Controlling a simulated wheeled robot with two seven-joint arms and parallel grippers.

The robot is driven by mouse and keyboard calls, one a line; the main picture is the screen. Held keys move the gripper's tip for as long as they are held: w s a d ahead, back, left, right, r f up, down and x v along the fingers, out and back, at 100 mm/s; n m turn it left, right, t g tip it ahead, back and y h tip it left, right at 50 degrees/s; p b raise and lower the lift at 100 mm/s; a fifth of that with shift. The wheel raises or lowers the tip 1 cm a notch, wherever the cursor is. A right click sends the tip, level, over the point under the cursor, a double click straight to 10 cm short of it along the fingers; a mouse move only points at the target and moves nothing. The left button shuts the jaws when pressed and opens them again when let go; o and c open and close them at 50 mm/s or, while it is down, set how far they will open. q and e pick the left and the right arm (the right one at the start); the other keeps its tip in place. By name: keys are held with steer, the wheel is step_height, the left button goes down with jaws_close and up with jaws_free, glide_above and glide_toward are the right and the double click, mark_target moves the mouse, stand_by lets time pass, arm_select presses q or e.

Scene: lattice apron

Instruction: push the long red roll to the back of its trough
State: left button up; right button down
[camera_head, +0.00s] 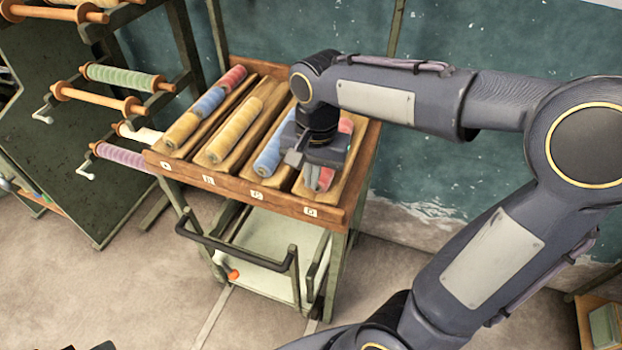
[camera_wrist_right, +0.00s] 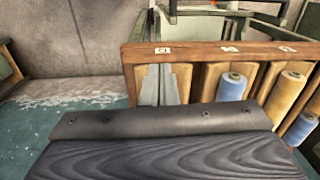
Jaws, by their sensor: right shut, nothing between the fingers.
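The long red roll (camera_head: 346,126) lies in the rightmost trough of the wooden rack. Red shows behind my right gripper and beside its fingers at the front; its middle is hidden. My right gripper (camera_head: 316,177) points down over the front part of this trough, its fingers shut and empty at the roll's near end. I cannot tell whether they touch it. In the right wrist view the grey fingers (camera_wrist_right: 160,85) stand in the end trough, just inside the front board; no red shows there. My left gripper is not in view.
Other troughs hold a blue roll (camera_head: 273,154), a yellow roll (camera_head: 234,132), and a row of yellow, blue and short red (camera_head: 232,77) rolls. The rack's labelled front board (camera_head: 236,189) and wooden dividers stand close by. A spool stand (camera_head: 60,150) is at left.

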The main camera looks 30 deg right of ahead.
steer(key=shift+m+h, duration=0.3)
steer(key=shift+m, duration=0.1)
steer(key=f, duration=0.3)
steer(key=w+f, duration=0.1)
steer(key=f, duration=0.5)
steer(key=shift+w+a+f, duration=0.15)
steer(key=shift+f, duration=0.1)
steer(key=shift+w+d+f+p, duration=0.1)
steer(key=shift+w+d+p, duration=0.6)
steer(key=shift+w+d, duration=0.7)
steer(key=shift+d, duration=0.1)
